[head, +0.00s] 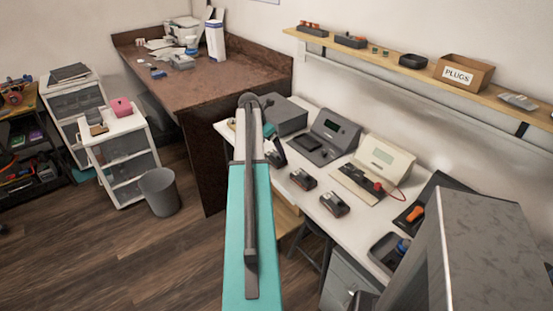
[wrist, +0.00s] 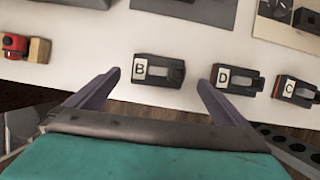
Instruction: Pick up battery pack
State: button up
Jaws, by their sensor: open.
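Several small dark blocks, likely battery packs, lie on the white bench. In the wrist view three carry white labels: block B (wrist: 160,72), block D (wrist: 238,81) and block C (wrist: 297,89). In the head view two similar blocks show, a nearer one (head: 335,204) and a farther one (head: 303,179); their letters are too small to read. My gripper (wrist: 159,82) is open and empty. Its fingers are spread on either side of block B in the picture, with D and C to the right. My arm hides part of the bench in the head view.
The white bench (head: 362,232) also holds a grey instrument (head: 335,132), a cream instrument (head: 384,160) and a dark tray (head: 384,252). A shelf above has a PLUGS box (head: 463,76). A red part (wrist: 15,44) and a wooden block (wrist: 39,50) sit left of B.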

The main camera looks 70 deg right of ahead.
aim_at(275, 153)
jog(key=shift+p+x, duration=0.8)
jog(key=shift+x, duration=1.75)
jog(key=shift+w, duration=0.1)
jog(key=c, duration=1)
jog(key=shift+r, duration=0.1)
jog(key=shift+c, duration=0.2)
jog(key=shift+r+b, duration=0.45)
jog(key=shift+r, duration=0.6)
jog(key=shift+a+r, duration=0.35)
jog(key=shift+r, duration=0.25)
jog(key=a+r+b, duration=0.1)
jog(key=a+b, duration=0.2)
jog(key=a, duration=1.2)
jog(key=shift+s+r, duration=0.25)
jog(key=shift+s, duration=0.25)
